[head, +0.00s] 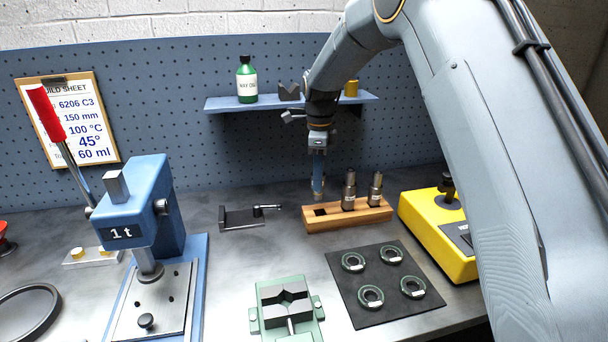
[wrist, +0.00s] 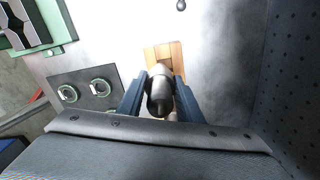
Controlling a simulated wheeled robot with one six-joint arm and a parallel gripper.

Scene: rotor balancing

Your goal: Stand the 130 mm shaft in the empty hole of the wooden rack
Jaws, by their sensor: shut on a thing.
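My gripper (head: 318,192) is above the left end of the wooden rack (head: 347,221). In the wrist view my gripper (wrist: 160,98) is shut on a grey metal shaft (wrist: 160,88), seen nearly end-on between the two blue fingers. In the head view the fingers mostly hide this shaft. The rack holds two upright dark shafts, one in the middle (head: 349,190) and one to the right (head: 375,188). A dark empty hole (head: 320,212) shows at the rack's left end, just below the fingertips. The rack also shows behind the shaft in the wrist view (wrist: 163,51).
A black mat (head: 345,300) with several bearings lies in front of the rack. A yellow device (head: 430,230) stands close to its right. A small dark fixture (head: 242,217) is to the left, a green vise (head: 288,310) in front. A shelf (head: 225,104) hangs behind.

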